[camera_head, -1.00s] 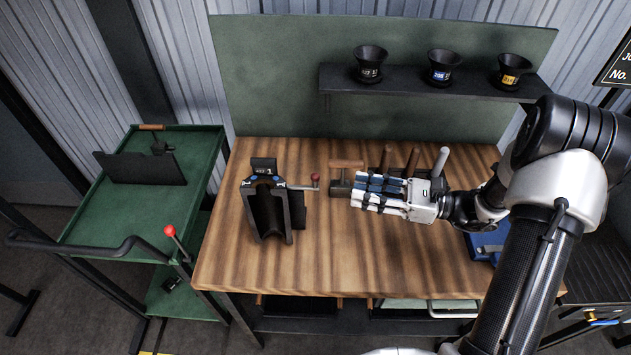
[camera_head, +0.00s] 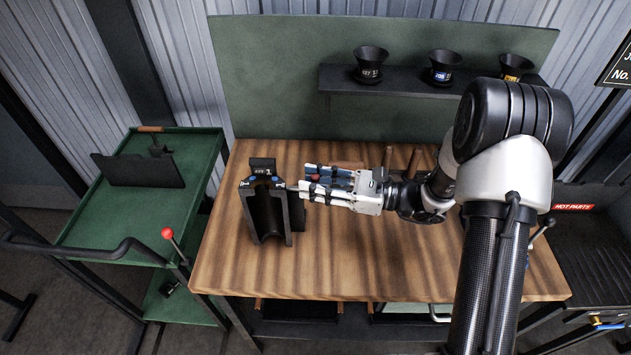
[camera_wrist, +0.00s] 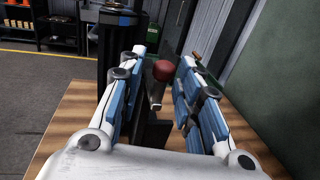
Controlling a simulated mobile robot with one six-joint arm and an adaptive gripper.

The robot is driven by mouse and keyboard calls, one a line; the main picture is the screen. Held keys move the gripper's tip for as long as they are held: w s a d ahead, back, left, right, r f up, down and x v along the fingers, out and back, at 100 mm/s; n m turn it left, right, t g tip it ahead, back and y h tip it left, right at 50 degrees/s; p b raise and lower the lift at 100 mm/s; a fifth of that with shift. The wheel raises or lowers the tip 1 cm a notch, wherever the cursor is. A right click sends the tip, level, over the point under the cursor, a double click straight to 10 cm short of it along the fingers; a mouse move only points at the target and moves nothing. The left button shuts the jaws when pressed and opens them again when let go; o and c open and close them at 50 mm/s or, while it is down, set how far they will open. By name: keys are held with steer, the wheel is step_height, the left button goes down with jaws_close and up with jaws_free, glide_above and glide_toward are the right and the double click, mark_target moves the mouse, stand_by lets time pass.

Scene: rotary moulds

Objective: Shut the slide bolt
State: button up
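A dark, half-round mould (camera_head: 250,212) stands upright on the wooden table, with a label marked 1 and blue dots at its top. The slide bolt's rod with a red knob (camera_head: 314,177) sticks out from its right side. My gripper (camera_head: 308,184) points left at the knob, its fingers partly covering the rod in the head view. In the wrist view the red knob (camera_wrist: 163,70) and the bolt handle (camera_wrist: 155,95) lie between the two spread fingers, with gaps on both sides. My gripper is open and holds nothing. The mould also shows there (camera_wrist: 117,50), partly behind the left finger.
A hammer-like tool (camera_head: 346,165) and upright handles (camera_head: 413,161) are behind my gripper. A shelf (camera_head: 400,86) with several dark funnels is at the back. A green cart (camera_head: 100,225) stands left. The table front is clear.

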jaws_close()
stand_by(0.4)
steer(key=x, duration=0.3)
steer(key=shift+s+a+r, duration=0.1)
steer(key=shift+s+a, duration=0.1)
steer(key=shift+s, duration=0.05)
steer(key=shift+o, duration=0.2)
jaws_free()
steer(key=shift+a, duration=0.1)
steer(key=v, duration=1.2)
